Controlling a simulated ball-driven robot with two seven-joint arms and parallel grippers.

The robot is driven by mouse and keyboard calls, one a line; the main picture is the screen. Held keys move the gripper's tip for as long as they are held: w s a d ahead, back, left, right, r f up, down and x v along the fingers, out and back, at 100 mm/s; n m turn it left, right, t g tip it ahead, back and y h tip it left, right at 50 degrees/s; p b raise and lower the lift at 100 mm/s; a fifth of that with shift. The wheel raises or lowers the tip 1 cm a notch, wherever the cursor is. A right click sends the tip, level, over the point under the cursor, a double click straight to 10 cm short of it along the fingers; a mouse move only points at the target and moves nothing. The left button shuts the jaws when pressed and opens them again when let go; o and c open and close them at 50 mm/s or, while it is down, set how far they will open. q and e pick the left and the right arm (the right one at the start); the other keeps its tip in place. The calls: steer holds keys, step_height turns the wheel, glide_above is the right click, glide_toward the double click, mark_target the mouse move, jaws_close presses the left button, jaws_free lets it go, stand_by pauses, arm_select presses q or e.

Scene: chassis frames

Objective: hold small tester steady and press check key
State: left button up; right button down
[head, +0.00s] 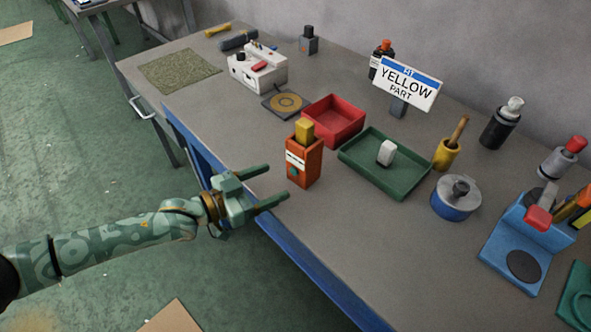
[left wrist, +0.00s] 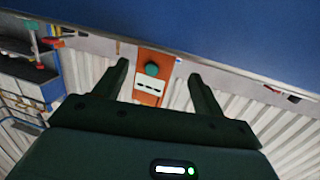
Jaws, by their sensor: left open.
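The small tester (head: 311,168) is an upright orange box with a yellow block on top, standing near the front edge of the workbench. Its front has a white panel with dark marks and a round green key (head: 293,171). My left gripper (head: 277,183) is open and empty, its fingers pointing at the tester from the left, a little short of it. In the left wrist view the tester (left wrist: 149,87) and its green key (left wrist: 152,69) appear between the open fingers (left wrist: 158,72). No contact is visible. My right gripper is not in view.
A red tray (head: 350,115) and a green tray (head: 360,170) with a white block stand behind and right of the tester. A white device (head: 250,78), a blue round tin (head: 453,206) and a yellow-part sign (head: 408,84) stand further off. The bench front right of the tester is clear.

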mark_target(293, 182)
arm_select(q)
steer(key=b+x, duration=0.2)
steer(key=x, duration=0.4)
steer(key=shift+w+d+f, duration=0.2)
steer(key=shift+w+d, duration=0.05)
steer(key=shift+x, duration=0.75)
steer(key=shift+r, duration=0.1)
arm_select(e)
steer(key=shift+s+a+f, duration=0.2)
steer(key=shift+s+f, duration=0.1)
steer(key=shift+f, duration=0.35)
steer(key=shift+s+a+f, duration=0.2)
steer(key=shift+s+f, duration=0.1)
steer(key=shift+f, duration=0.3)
arm_select(q)
steer(key=c, duration=0.6)
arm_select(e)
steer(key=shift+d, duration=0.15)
